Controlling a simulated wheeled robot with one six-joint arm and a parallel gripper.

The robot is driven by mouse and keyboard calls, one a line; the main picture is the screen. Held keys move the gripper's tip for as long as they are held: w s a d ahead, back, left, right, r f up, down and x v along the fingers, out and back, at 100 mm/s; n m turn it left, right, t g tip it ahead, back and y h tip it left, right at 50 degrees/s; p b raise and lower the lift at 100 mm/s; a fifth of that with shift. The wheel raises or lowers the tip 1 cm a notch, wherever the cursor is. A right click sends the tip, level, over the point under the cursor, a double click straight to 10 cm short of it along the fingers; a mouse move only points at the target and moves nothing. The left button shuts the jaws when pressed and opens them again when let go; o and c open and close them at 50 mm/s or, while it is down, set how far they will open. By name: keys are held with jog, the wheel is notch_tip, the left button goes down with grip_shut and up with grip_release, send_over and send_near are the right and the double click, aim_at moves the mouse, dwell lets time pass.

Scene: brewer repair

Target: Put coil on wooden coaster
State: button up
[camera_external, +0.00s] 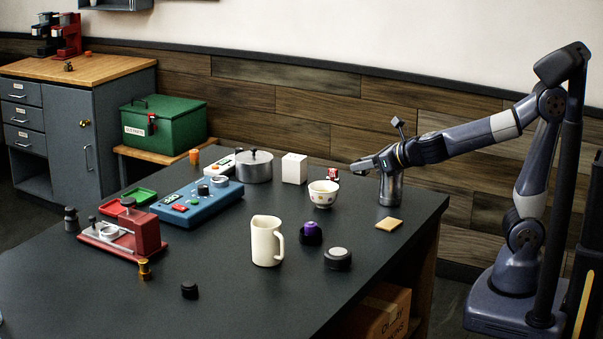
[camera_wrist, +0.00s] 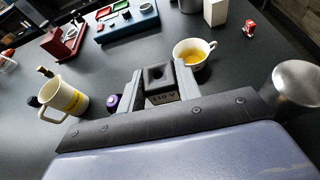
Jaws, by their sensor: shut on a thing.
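My gripper (camera_external: 366,166) is above the right part of the dark table, near the metal cylinder. In the wrist view my gripper (camera_wrist: 161,84) is shut on the coil (camera_wrist: 160,84), a black square block with a hole in its top and a "110 V" label on its side. The coil is hard to make out in the external view. The wooden coaster (camera_external: 389,223) is a small tan square lying flat and bare near the table's right edge, below and right of the gripper in the picture. It does not show in the wrist view.
A metal cylinder (camera_external: 391,190) stands under my wrist. A patterned bowl-like cup (camera_external: 323,194), a white box (camera_external: 294,168) and a small red item (camera_external: 332,174) stand left of it. A purple-topped black item (camera_external: 311,234), a dark round puck (camera_external: 338,259) and a cream jug (camera_external: 266,241) stand nearer.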

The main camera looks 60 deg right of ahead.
jog(key=b, duration=0.2)
send_over(392, 223)
notch_tip(392, 223, down, 3)
notch_tip(392, 223, down, 10)
jog(key=b, duration=0.7)
jog(key=shift+a+f, duration=0.15)
jog(key=shift+f, duration=0.1)
jog(key=shift+f, duration=0.25)
jog(key=o, duration=1)
jog(key=shift+r, duration=0.1)
